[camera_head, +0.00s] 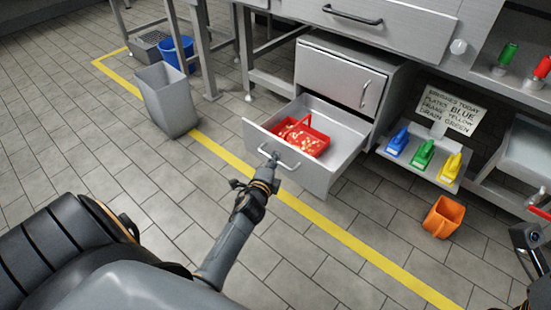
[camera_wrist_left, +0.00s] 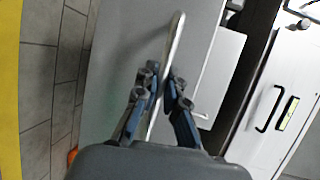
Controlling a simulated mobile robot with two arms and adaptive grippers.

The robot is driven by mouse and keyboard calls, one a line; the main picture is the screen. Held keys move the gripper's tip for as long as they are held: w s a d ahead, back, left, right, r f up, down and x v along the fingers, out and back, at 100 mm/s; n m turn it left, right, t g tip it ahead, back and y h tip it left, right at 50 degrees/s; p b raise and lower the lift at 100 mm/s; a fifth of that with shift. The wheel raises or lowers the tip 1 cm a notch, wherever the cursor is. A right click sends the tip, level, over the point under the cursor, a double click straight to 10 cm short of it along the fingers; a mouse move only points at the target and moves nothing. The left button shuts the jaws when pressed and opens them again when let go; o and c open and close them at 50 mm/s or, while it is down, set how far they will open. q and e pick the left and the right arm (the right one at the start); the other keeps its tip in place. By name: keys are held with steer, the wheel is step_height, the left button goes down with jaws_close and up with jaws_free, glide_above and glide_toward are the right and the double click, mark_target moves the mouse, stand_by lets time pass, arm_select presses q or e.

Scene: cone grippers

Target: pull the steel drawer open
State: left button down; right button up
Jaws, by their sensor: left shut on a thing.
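The steel drawer (camera_head: 325,177) stands pulled out from the low cabinet in the head view, with its inside showing. A red tray (camera_head: 317,144) holding small yellowish pieces lies in it. My left gripper (camera_head: 271,161) is at the bar handle (camera_head: 289,164) on the drawer's front. In the left wrist view my left gripper (camera_wrist_left: 164,92) has its fingers on both sides of the handle (camera_wrist_left: 177,40), shut on it. The drawer front (camera_wrist_left: 112,65) fills the middle of that view. Part of my right arm shows at the right edge of the head view; its fingertips cannot be made out.
A grey bin (camera_head: 168,99) and a blue bucket (camera_head: 176,53) stand at the left. An orange bin (camera_head: 443,216) is on the floor at the right, below a shelf with blue, green and yellow brushes (camera_head: 423,155). The tiled floor before the drawer is clear, crossed by a yellow line (camera_head: 330,228).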

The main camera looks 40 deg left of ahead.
arm_select(q)
steer(key=c, duration=1.7)
jaws_free()
steer(key=v, duration=1.2)
